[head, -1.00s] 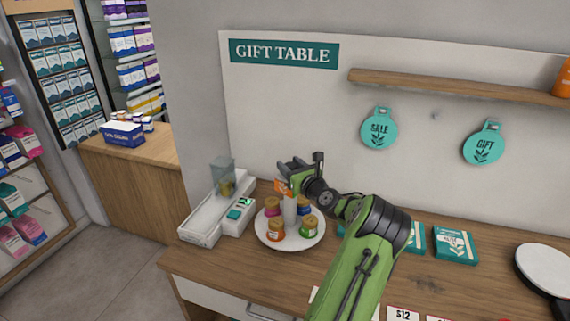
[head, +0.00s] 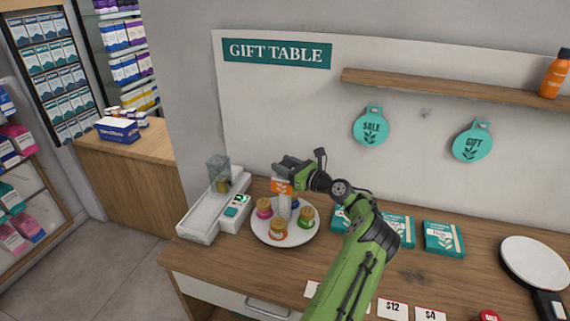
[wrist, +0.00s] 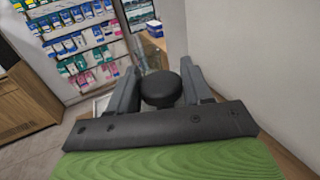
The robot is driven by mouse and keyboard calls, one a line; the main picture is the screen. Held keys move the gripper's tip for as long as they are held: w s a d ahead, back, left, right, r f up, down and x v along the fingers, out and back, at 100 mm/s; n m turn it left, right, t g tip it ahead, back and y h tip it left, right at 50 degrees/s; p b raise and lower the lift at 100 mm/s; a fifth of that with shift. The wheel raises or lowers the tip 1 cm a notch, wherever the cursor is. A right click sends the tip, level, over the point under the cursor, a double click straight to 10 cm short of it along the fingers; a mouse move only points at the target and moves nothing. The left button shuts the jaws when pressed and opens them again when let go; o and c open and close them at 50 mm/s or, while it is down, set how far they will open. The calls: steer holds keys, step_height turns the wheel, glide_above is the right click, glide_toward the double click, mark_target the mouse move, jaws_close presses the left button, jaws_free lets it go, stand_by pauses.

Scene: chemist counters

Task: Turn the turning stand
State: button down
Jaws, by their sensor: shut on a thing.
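The turning stand is a white round plate (head: 259,232) on the wooden counter, with a pale central post (head: 284,209). Jars stand around the post: a pink one (head: 264,208) at left, an orange one (head: 278,231) in front and a green one (head: 306,217) at right. A blue jar is partly hidden behind the post. My gripper (head: 283,168) is above the post, with an orange and white patch below it. In the wrist view, a round black knob (wrist: 160,88) sits between my two fingers, which are shut on it. The stand is out of sight there.
A white scale-like device (head: 205,218) with a clear container stands close left of the plate. Teal packets (head: 443,238) lie to the right, then a round white mirror-like object (head: 535,262). Price cards (head: 393,308) line the front edge. A wall shelf (head: 450,87) hangs above.

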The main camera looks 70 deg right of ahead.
steer(key=shift+r, duration=0.1)
stand_by(0.3)
steer(key=c, duration=0.6)
jaws_free()
steer(key=v, duration=1.5)
steer(key=shift+s, duration=0.35)
